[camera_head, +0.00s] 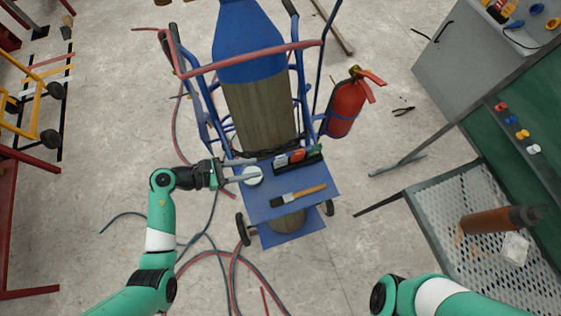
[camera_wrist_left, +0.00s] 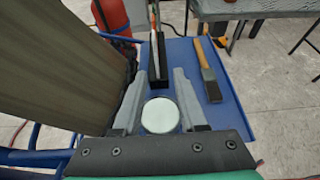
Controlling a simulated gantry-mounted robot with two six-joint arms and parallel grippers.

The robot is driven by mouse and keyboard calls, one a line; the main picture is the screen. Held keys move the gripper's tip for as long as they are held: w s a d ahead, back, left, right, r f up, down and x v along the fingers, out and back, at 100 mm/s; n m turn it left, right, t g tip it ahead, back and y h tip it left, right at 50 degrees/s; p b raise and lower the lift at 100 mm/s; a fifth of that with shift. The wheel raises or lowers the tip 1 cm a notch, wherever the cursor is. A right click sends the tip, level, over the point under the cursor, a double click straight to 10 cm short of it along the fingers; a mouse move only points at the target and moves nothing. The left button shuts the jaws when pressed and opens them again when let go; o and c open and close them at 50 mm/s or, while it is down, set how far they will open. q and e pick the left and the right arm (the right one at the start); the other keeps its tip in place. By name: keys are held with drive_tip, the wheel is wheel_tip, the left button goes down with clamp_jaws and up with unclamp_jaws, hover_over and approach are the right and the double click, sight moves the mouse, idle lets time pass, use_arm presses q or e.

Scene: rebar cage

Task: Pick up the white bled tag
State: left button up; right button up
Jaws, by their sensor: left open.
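A round white disc (camera_head: 253,175), which looks like the white tag, lies at the left edge of the blue cart shelf (camera_head: 266,212). In the left wrist view the pale disc (camera_wrist_left: 160,115) sits between the two grey fingers, with a visible gap on each side. My left gripper (camera_head: 240,176) is open and reaches in from the left at the disc. I cannot tell how far above the shelf the fingers are. No writing on the disc can be read. My right gripper is out of view; only part of that arm shows.
A black holder (camera_head: 283,168) with coloured pieces and a wooden-handled brush (camera_head: 298,195) are on the shelf. The gas cylinder (camera_head: 262,110) stands close behind. A red fire extinguisher (camera_head: 346,105) is at the cart's right. Hoses (camera_head: 200,240) lie on the floor.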

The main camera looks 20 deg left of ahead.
sight(281, 161)
use_arm(q)
drive_tip(key=b+x, duration=0.1)
drive_tip(key=x, duration=0.4)
drive_tip(key=shift+b, duration=0.3)
drive_tip(key=shift+w+d, duration=0.15)
drive_tip(key=shift+w, duration=0.05)
drive_tip(key=shift+w+d+f, duration=0.15)
drive_tip(key=shift+w+f, duration=0.05)
drive_tip(key=shift+f, duration=0.1)
drive_tip(key=b+x, duration=0.2)
drive_tip(key=x, duration=0.2)
drive_tip(key=shift+w+b, duration=0.2)
drive_tip(key=shift+b, duration=0.15)
drive_tip(key=shift+w+d, duration=0.1)
drive_tip(key=shift+w, duration=0.05)
clamp_jaws()
